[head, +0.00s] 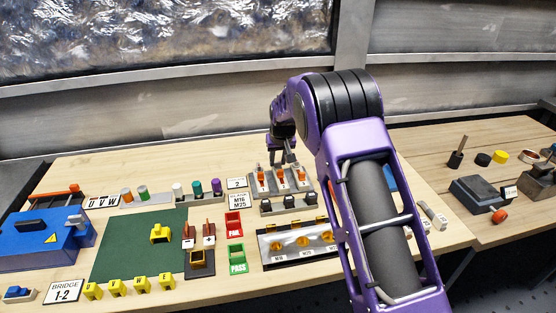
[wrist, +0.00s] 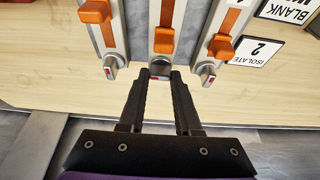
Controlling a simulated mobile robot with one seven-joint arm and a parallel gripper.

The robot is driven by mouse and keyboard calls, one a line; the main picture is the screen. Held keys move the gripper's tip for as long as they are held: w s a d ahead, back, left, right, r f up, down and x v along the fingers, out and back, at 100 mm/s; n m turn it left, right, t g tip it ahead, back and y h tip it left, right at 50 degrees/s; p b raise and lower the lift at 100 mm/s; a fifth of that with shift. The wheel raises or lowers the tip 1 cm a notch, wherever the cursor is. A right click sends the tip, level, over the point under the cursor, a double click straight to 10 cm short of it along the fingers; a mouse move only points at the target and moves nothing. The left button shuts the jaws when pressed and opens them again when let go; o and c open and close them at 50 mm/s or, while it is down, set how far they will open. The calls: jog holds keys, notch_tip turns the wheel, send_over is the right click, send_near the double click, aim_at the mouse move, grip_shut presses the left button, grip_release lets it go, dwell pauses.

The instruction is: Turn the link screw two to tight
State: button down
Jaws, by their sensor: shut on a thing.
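The link unit (head: 282,185) in the head view has three grey strips with orange pieces. In the wrist view, each strip ends in a small grey screw knob with a red mark: left knob (wrist: 110,68), middle knob (wrist: 159,69) and right knob (wrist: 208,76). My gripper (wrist: 159,75) has its fingers on either side of the middle knob and is shut on it. The fingertips partly hide this knob, so its turn is hard to judge. In the head view my gripper (head: 284,157) is at the far side of the unit.
An "ISOLATE 2" card (wrist: 256,51) lies beside the strips. Black pieces (head: 290,203) and a metal tray with yellow knobs (head: 300,241) stand in front of the unit. A green mat (head: 125,245) and blue box (head: 40,240) are at left.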

jog(key=shift+m, duration=0.3)
jog(key=m, duration=0.1)
jog(key=m+h, duration=0.1)
jog(key=m, duration=0.1)
jog(key=shift+a+m+h, duration=0.2)
jog(key=shift+m+h, duration=0.1)
jog(key=m+h, duration=0.1)
jog(key=m, duration=0.3)
jog(key=shift+a+m+h, duration=0.1)
jog(key=shift+m+h, duration=0.2)
jog(key=shift+h, duration=0.1)
jog(key=m+g+h+p, duration=0.1)
jog(key=m, duration=0.3)
jog(key=shift+w+m, duration=0.15)
jog(key=shift+m, duration=0.15)
jog(key=shift+a+m+g+h+p, duration=0.1)
jog(key=shift+m+g+h+p, duration=0.3)
jog(key=shift+m, duration=0.6)
jog(key=shift+m+g+h+p, duration=0.2)
jog(key=shift+m+g, duration=0.3)
jog(key=shift+m, duration=0.8)
jog(key=c, duration=0.6)
grip_release()
